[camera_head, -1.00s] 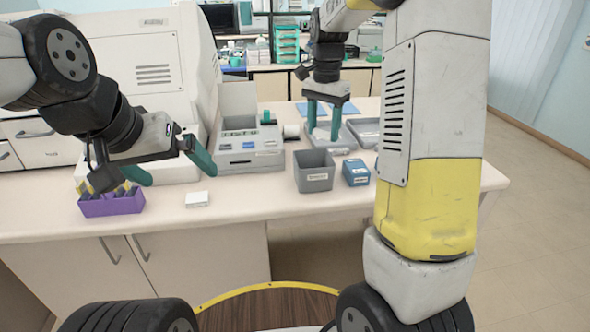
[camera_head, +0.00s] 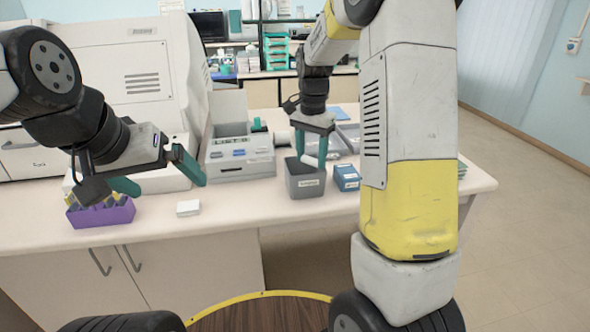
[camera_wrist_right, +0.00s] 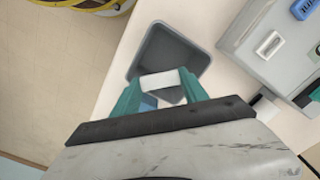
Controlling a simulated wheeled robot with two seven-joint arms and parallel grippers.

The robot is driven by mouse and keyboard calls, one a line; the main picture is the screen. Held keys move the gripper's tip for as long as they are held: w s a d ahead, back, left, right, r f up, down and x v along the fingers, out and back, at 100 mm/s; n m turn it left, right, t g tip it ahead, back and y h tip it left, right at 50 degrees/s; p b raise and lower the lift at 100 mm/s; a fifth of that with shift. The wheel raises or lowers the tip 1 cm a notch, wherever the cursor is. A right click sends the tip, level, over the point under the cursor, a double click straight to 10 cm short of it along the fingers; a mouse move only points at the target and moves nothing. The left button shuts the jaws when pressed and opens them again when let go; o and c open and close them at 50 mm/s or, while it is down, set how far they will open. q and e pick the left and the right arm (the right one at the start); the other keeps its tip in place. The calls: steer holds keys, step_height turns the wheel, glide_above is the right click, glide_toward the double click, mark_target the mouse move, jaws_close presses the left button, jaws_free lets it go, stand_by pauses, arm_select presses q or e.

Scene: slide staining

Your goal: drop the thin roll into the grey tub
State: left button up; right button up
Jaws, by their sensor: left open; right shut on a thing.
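The grey tub (camera_head: 305,186) stands on the bench, right of the grey-white machine. My right gripper (camera_head: 311,155) is over the tub, pointing down. It is shut on the thin roll (camera_head: 309,160), a short white cylinder held between its green fingers. In the right wrist view the roll (camera_wrist_right: 160,80) lies across the fingertips with the open tub (camera_wrist_right: 165,50) below and beyond it. The roll appears at or just above the tub's rim; its exact height I cannot tell. My left gripper (camera_head: 158,176) is open and empty above the purple rack.
A blue box (camera_head: 346,178) stands close to the tub's right side. The purple rack (camera_head: 100,214) with several items is at the left, and a small white block (camera_head: 188,208) lies between. The machine (camera_head: 240,158) stands left of the tub. Grey trays (camera_head: 346,140) lie behind.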

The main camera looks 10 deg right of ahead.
steer(key=o, duration=1.4)
step_height(320, 180, up, 8)
steer(key=shift+f, duration=0.25)
steer(key=shift+s+r, duration=0.1)
steer(key=shift+r, duration=0.15)
steer(key=s+r+n+t, duration=0.1)
steer(key=s+n+t, duration=0.1)
steer(key=s, duration=0.6)
steer(key=s+a+r+n+t+y, duration=0.1)
steer(key=s+n, duration=0.3)
steer(key=s, duration=0.4)
steer(key=s+a+r+n+t+y, duration=0.1)
steer(key=s+n+t, duration=0.2)
steer(key=s, duration=0.5)
steer(key=shift+r, duration=0.35)
